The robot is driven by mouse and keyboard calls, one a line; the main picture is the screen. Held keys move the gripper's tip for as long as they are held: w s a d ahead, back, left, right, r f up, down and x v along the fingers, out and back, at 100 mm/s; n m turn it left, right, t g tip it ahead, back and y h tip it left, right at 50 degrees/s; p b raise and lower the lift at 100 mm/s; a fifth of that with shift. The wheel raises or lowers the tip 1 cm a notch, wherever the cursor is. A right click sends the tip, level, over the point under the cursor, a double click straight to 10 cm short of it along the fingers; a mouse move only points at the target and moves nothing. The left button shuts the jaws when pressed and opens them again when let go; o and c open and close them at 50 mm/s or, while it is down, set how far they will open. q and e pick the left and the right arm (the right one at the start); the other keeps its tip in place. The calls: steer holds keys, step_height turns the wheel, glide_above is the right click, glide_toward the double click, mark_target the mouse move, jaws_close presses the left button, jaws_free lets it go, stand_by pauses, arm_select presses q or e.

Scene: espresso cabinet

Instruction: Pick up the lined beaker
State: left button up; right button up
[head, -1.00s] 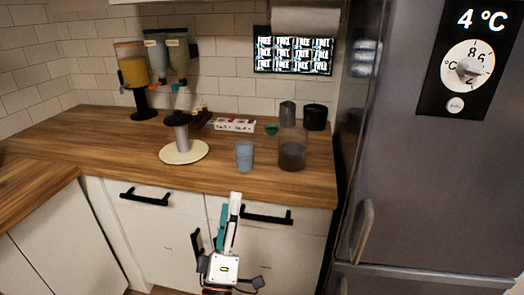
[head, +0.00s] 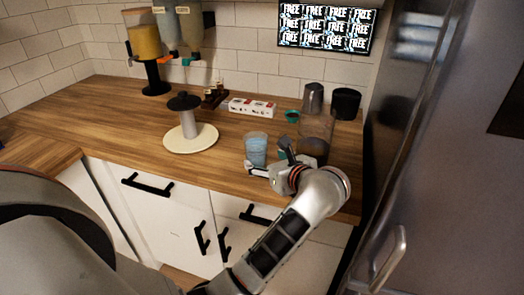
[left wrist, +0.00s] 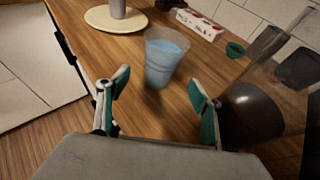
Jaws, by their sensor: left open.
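The lined beaker (head: 256,149) is a small clear cup with pale blue contents, upright on the wooden counter near its front edge. It also shows in the left wrist view (left wrist: 163,56). My left gripper (head: 268,164) is open and empty at the counter's front, close to the beaker. In the left wrist view the two teal-padded fingers (left wrist: 158,86) are spread apart, with the beaker just beyond the tips and roughly between them. No contact with it shows. My right gripper is not in view.
A tall clear jar with dark contents (head: 316,145) stands just right of the beaker, close to my left gripper. A round pale stand (head: 190,138) is to the left. A white-and-red box (head: 251,108), a teal cup (head: 292,116) and a black canister (head: 346,103) are behind.

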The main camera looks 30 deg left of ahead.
mark_target(260, 155)
arm_select(q)
steer(key=shift+x, duration=0.95)
steer(key=shift+r+x, duration=0.1)
steer(key=shift+x, duration=1.25)
steer(key=shift+r+x, duration=0.15)
steer(key=shift+x, duration=1.15)
steer(key=shift+a, duration=0.15)
steer(key=c, duration=1.2)
